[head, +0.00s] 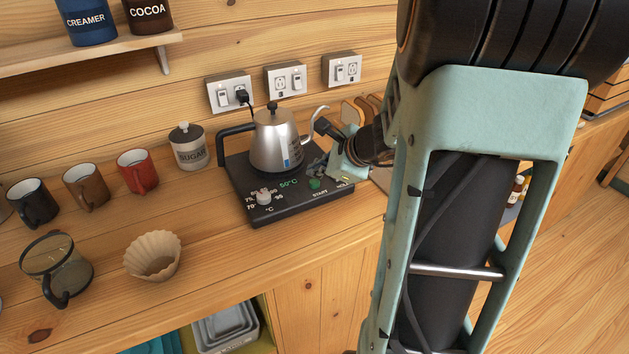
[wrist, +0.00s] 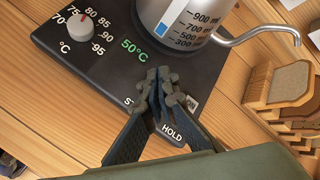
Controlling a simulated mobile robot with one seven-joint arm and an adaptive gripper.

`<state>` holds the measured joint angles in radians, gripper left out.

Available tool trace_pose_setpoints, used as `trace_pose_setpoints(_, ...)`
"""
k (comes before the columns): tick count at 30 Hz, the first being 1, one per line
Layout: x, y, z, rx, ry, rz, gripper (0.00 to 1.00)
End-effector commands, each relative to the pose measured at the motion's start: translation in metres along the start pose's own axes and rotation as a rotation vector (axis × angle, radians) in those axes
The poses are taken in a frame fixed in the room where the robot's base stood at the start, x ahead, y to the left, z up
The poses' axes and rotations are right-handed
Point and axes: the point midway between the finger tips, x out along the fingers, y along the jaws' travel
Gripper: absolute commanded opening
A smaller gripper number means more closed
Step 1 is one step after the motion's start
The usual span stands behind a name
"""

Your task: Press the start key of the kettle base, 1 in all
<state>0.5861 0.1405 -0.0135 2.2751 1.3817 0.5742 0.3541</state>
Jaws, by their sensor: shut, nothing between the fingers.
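The black kettle base (head: 240,180) stands on the wooden counter, with the silver gooseneck kettle (head: 275,143) on it. Its green start key (head: 315,184) shows in the head view above the START label. The base also fills much of the wrist view (wrist: 95,110), with a green 50°C readout, a dial and the HOLD label. My gripper (wrist: 163,82) is shut and empty, its tips over the front key area. There it hides the start key and most of the START label. In the head view my gripper (head: 322,166) is just behind the green key; contact cannot be told.
A sugar jar (head: 188,148) and several mugs (head: 137,172) stand left of the base. A paper filter (head: 153,256) and a glass server (head: 57,268) lie nearer. A wooden rack (wrist: 290,85) stands at the right.

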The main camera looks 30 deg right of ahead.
Motion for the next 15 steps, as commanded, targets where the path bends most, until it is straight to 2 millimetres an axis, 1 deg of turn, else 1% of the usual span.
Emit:
trace_pose_setpoints(7,0.0008,0.0006,-0.0006,0.0,0.0,0.0,0.0)
trace_pose_setpoints(15,0.0066,0.0046,-0.0049,0.0,0.0,-0.001,0.0)
